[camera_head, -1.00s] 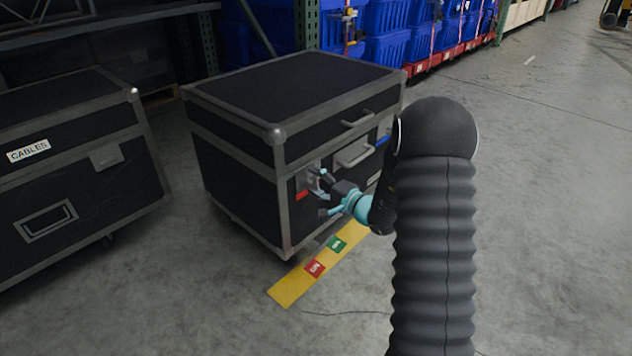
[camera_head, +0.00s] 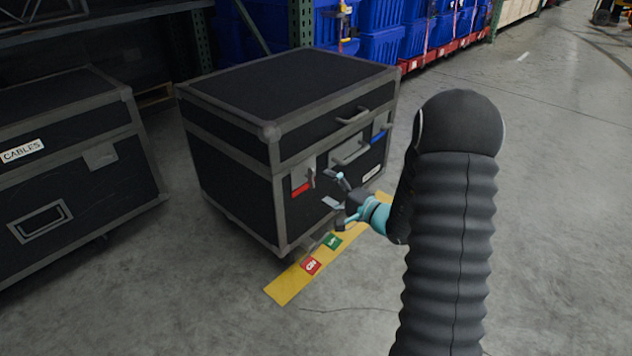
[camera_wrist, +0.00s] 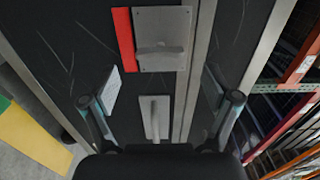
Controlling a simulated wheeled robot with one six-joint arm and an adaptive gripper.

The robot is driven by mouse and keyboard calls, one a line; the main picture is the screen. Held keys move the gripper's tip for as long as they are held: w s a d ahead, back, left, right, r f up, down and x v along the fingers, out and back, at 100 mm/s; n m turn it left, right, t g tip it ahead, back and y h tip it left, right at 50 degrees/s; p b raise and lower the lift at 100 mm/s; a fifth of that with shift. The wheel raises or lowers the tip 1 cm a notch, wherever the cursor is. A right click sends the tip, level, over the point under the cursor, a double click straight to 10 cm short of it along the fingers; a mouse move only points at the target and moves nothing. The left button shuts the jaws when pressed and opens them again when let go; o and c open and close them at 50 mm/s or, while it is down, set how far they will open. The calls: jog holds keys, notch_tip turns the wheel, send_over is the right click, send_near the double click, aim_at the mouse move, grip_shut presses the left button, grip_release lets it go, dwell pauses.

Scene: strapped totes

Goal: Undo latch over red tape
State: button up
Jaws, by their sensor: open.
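The large black case (camera_head: 235,155) stands with its latch side facing my arm. The latch (camera_head: 311,178) on its front left is a grey metal plate with a lever, above a strip of red tape (camera_head: 302,190). In the wrist view the latch plate (camera_wrist: 176,25) lies top centre, its bar-like lever across its lower part, with the red tape (camera_wrist: 124,40) alongside. Whether the lever is fastened is unclear. My gripper (camera_head: 343,203) is open and empty, right of and below the latch and apart from it; its spread fingers (camera_wrist: 160,100) show in the wrist view.
A second metal plate with a bar (camera_wrist: 155,117) shows between my fingers in the wrist view. Blue tape (camera_head: 379,138) marks the case's right side. A cables case (camera_head: 75,160) stands left. Yellow floor tape (camera_head: 285,289) runs in front. Blue crates (camera_head: 380,45) stand behind.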

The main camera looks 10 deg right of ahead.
jog(key=v, duration=0.5)
jog(key=shift+s+d, duration=0.2)
jog(key=shift+s, duration=0.15)
